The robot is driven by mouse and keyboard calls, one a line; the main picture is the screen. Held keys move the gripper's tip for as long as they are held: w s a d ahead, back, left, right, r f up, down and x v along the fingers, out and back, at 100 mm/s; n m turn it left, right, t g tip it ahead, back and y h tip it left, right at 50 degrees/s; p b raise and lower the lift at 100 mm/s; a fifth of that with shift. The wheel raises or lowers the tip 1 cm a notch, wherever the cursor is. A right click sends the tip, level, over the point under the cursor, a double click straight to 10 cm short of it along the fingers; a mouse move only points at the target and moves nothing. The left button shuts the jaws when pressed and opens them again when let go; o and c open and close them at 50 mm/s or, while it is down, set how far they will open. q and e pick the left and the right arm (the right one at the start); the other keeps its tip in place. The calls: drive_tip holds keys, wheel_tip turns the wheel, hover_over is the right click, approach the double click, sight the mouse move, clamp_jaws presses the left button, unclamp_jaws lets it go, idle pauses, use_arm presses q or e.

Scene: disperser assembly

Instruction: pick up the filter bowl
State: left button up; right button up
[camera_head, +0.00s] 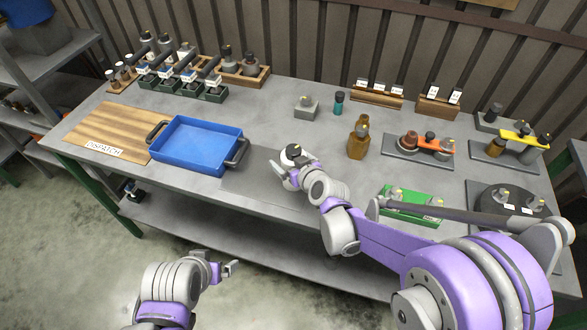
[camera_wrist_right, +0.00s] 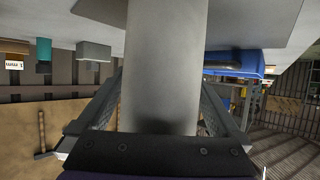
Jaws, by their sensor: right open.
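A light grey cylindrical part with a dark top (camera_head: 293,151), which may be the filter bowl, stands on the grey mat in the middle of the bench. My right gripper (camera_head: 281,168) is at its near side and partly covers it. In the right wrist view a smooth grey cylinder (camera_wrist_right: 167,65) fills the middle, between the two spread fingers of the right gripper (camera_wrist_right: 165,115). I cannot tell whether the fingers touch it. My left gripper (camera_head: 229,268) is in front of the bench, away from all parts; whether its jaws are apart is unclear.
A blue tray (camera_head: 197,146) with dark handles is left of the right gripper, beside a wooden dispatch board (camera_head: 110,125). An amber bottle (camera_head: 357,142), a teal vial (camera_head: 339,103) and a grey block (camera_head: 306,108) stand behind. A green tray (camera_head: 412,207) is to the right.

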drive_tip(key=shift+c, duration=0.2)
clamp_jaws()
idle(0.3)
